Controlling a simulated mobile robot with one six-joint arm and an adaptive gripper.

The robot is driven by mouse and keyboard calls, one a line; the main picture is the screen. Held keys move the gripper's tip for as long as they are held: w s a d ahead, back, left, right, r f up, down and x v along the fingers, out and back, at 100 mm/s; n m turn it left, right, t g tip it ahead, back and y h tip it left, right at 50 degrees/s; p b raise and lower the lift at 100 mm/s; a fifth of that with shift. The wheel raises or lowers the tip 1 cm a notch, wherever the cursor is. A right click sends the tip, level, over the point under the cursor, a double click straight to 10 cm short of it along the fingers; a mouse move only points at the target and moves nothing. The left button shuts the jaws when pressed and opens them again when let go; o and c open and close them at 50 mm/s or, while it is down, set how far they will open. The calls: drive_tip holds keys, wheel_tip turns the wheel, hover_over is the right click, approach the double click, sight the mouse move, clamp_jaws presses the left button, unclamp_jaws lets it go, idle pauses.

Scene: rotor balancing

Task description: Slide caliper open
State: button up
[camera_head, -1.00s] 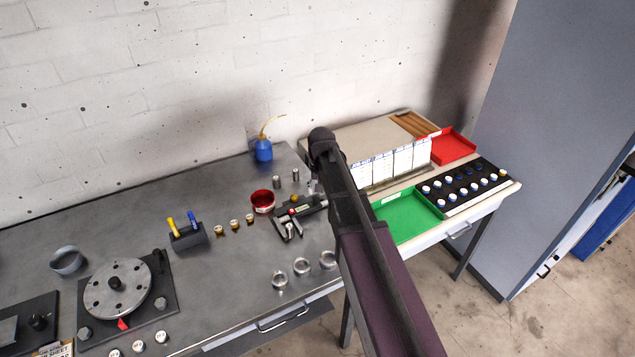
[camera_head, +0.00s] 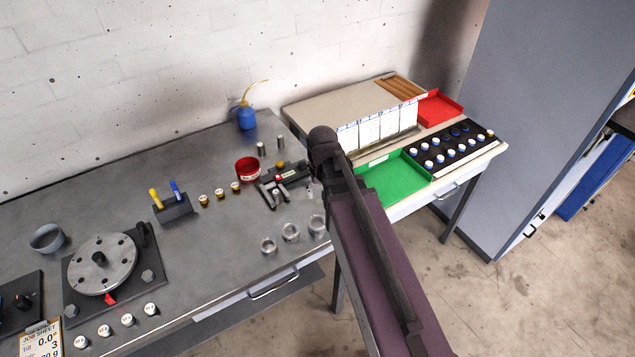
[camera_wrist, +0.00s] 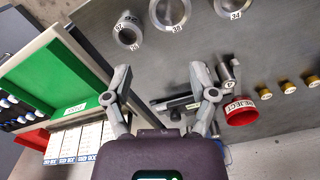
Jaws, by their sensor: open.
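The caliper (camera_head: 293,177) lies on the grey workbench, with a dark body and two grey jaws pointing towards the front edge. A small pale round piece (camera_head: 276,192) shows at the jaws; I cannot tell whether they touch it. In the wrist view the caliper's dark beam (camera_wrist: 178,104) shows between and beyond my fingers, and the right finger partly covers the jaw end. My gripper (camera_wrist: 161,72) is open and empty, its fingers wide apart above the bench. In the head view my arm hides the gripper and the beam's right end.
A red cup (camera_head: 248,170) marked reject in the wrist view and several brass pieces (camera_head: 219,194) stand left of the caliper. Steel rings (camera_head: 290,232) stand in front. A green tray (camera_head: 395,178) lies to the right.

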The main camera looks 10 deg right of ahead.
drive_tip(key=s+f+b, duration=0.1)
drive_tip(key=s, duration=0.5)
drive_tip(key=shift+d+f+n, duration=0.2)
drive_tip(key=shift+d+n, duration=0.05)
drive_tip(key=shift+n, duration=0.05)
wheel_tip(320, 180, up, 7)
drive_tip(key=n+p, duration=0.1)
drive_tip(key=p, duration=0.6)
hover_over(302, 162)
drive_tip(key=shift+s, duration=0.1)
drive_tip(key=shift+f, duration=0.15)
wheel_tip(302, 162, down, 14)
drive_tip(key=b, duration=1.4)
drive_tip(key=shift+r, duration=0.2)
